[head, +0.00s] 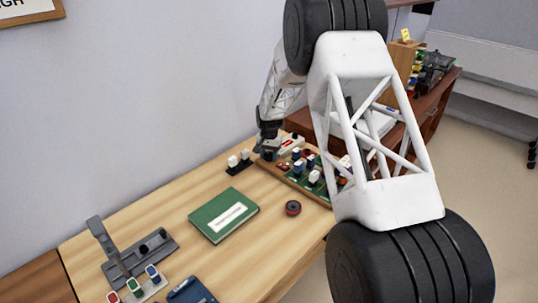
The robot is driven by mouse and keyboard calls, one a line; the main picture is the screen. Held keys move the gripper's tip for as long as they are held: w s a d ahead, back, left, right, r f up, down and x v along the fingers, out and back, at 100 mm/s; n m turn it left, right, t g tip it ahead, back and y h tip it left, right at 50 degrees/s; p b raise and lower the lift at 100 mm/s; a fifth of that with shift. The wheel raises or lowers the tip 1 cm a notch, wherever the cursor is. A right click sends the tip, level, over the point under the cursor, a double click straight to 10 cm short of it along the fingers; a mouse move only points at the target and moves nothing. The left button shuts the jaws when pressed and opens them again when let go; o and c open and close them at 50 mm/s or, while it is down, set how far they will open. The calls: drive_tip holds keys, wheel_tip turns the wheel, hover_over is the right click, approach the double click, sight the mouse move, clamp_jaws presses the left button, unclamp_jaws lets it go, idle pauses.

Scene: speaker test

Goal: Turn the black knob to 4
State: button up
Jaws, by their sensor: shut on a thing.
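A green control panel in a brown wooden frame (303,189) lies at the far right end of the desk. It carries several small blue, red and white knobs or buttons. My gripper (268,148) points down over the left end of the panel, its fingers shut on a small dark thing there, which looks like the black knob. The fingers cover most of it. Any scale or number 4 around it is too small to read, so I cannot tell where the knob points. My arm hides the panel's right part.
A green book (224,215), a small red-and-black disc (293,208), a grey lever stand (135,255) and a coloured button block (137,288) lie nearer. A wall stands behind.

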sight(269, 154)
drive_tip(key=m, duration=0.4)
drive_tip(key=shift+m, duration=0.3)
drive_tip(key=m, duration=0.4)
drive_tip(key=shift+m, duration=0.3)
drive_tip(key=o, duration=0.6)
drive_tip(key=shift+o, duration=0.2)
drive_tip(key=shift+r, duration=3.9)
